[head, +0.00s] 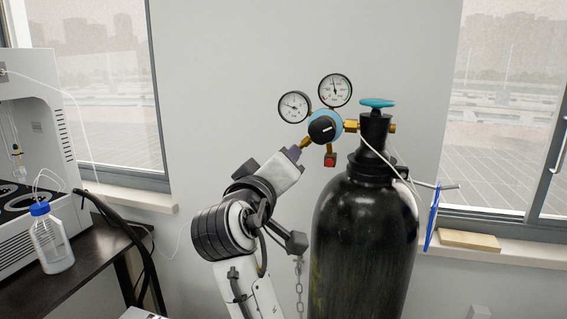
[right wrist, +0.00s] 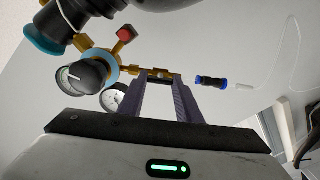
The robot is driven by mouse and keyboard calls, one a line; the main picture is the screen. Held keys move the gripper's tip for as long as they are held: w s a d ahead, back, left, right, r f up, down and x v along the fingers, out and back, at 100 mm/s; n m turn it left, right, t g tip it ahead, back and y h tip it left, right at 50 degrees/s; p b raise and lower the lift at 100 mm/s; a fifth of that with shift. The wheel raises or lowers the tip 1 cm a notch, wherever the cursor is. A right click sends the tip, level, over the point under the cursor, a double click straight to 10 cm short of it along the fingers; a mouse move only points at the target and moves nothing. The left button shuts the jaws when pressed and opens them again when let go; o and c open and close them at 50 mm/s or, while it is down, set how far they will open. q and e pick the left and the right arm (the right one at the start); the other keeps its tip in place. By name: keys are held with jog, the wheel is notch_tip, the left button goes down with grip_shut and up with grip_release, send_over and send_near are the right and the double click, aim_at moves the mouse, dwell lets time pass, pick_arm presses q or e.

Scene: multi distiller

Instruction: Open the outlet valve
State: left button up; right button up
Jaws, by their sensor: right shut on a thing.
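The gas regulator (head: 324,128), light blue with a black knob, is fixed to the neck of a black cylinder (head: 364,240). A brass outlet (head: 304,142) sticks out at its lower left. In the right wrist view the outlet valve (right wrist: 158,73), a small brass and dark part, sits on this line. My right gripper (right wrist: 161,82) is shut on the outlet valve, one purple finger on each side. In the head view the right gripper (head: 296,151) meets the outlet from the lower left and mostly hides the valve. My left gripper is not in view.
Two round gauges (head: 335,90) sit above the regulator, with a red part (head: 330,159) below it. A teal handwheel (head: 377,102) tops the cylinder. A blue-and-black connector (right wrist: 210,82) with a thin tube continues the outlet line. A bottle (head: 51,240) stands at left.

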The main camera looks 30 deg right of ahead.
dwell(0.4)
jog(key=o, duration=1)
jog(key=shift+o, duration=0.2)
jog(key=shift+a, duration=0.1)
jog(key=b+v, duration=0.1)
jog(key=v, duration=0.6)
jog(key=shift+s+a+b, duration=0.15)
jog(key=shift+s+b, duration=0.05)
jog(key=shift+b, duration=0.2)
